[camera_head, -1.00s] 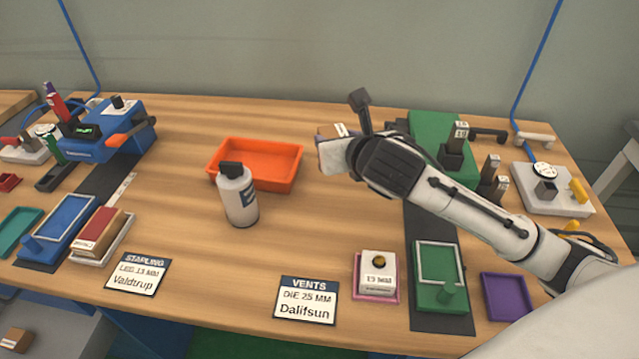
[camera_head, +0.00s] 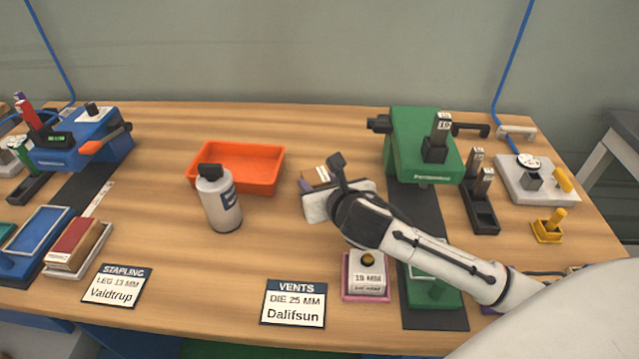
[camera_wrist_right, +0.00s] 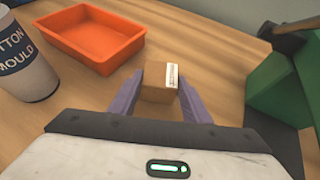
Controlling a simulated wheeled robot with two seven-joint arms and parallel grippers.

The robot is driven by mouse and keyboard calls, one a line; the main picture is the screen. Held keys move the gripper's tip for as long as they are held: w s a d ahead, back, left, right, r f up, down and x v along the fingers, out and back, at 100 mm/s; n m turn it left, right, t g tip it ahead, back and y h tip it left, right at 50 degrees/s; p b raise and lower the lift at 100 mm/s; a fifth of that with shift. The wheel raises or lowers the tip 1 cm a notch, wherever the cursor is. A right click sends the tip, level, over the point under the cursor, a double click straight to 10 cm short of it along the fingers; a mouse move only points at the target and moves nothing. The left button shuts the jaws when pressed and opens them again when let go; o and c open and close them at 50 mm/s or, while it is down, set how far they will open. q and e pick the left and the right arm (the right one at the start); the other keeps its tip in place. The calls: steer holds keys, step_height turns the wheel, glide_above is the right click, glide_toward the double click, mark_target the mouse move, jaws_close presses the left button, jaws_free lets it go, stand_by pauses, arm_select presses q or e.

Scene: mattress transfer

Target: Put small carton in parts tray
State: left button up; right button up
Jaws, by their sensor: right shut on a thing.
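The small carton (camera_wrist_right: 159,82) is a brown box with a white label, between the two purple fingers of my right gripper (camera_wrist_right: 161,100) in the right wrist view. In the head view the carton (camera_head: 316,177) shows only in part behind my right gripper (camera_head: 312,185), which is shut on it. Whether it touches the table is hard to tell. The orange parts tray (camera_head: 262,182) is empty, left of and apart from the carton; it also shows in the right wrist view (camera_wrist_right: 95,61) at the upper left. My left gripper is not in view.
A white bottle (camera_head: 222,205) stands in front of the tray's left side. A green press (camera_head: 413,165) stands right of my right gripper. A blue stapling machine (camera_head: 85,150) is at the far left. The table between bottle and sign card (camera_head: 294,303) is clear.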

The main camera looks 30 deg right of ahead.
steer(key=shift+f, duration=0.15)
steer(key=o, duration=1.3)
